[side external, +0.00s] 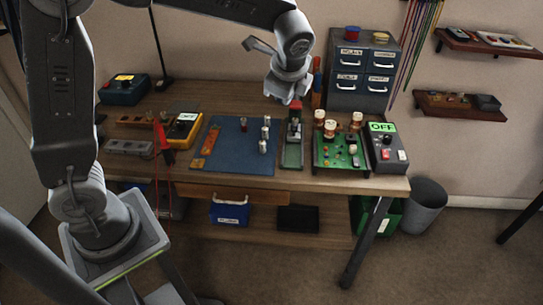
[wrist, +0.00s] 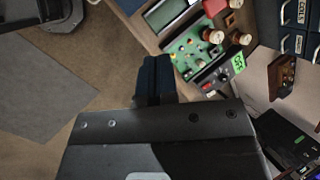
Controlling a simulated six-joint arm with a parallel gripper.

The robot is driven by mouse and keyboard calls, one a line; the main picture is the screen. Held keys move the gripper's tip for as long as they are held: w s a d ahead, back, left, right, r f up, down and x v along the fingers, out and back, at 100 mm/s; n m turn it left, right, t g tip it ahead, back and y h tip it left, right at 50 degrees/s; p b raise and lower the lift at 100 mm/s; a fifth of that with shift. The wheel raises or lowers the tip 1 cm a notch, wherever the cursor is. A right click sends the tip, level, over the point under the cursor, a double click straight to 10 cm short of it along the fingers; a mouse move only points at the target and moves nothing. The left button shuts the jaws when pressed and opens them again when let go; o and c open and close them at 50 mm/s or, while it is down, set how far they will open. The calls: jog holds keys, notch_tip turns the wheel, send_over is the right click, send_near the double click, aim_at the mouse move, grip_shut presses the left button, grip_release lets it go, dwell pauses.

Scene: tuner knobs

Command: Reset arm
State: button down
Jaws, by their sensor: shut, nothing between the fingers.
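My gripper (side external: 292,98) hangs above the back of the workbench in the side view, between the blue mat and the green circuit board (side external: 326,160). In the wrist view its dark fingers (wrist: 155,72) are pressed together with nothing between them. The green board carries several copper-and-white knobs (side external: 330,128). It also shows in the wrist view (wrist: 190,48), up and to the right of the fingers, with knobs on it. A grey box (side external: 388,160) with a green "OFF" display stands at the board's right. That box is also in the wrist view (wrist: 218,75).
A blue mat (side external: 225,155) holds several small cylinders and an orange strip. A yellow meter (side external: 184,128) reads "OFF" at its left. A drawer cabinet (side external: 362,72) stands behind the board. A narrow tray (side external: 292,155) lies below my gripper. A grey bin (side external: 425,205) stands on the floor.

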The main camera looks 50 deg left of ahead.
jog(key=s+r+n+t+h, duration=0.1)
jog(key=s+n+h, duration=0.1)
jog(key=s+n, duration=0.4)
jog(key=s+r+n+t+h, duration=0.2)
jog(key=s+n, duration=0.5)
jog(key=s, duration=0.9)
jog(key=shift+s+d+r+n, duration=0.25)
jog(key=shift+s+d+n, duration=0.05)
jog(key=shift+s+d, duration=0.15)
jog(key=shift+w, duration=0.1)
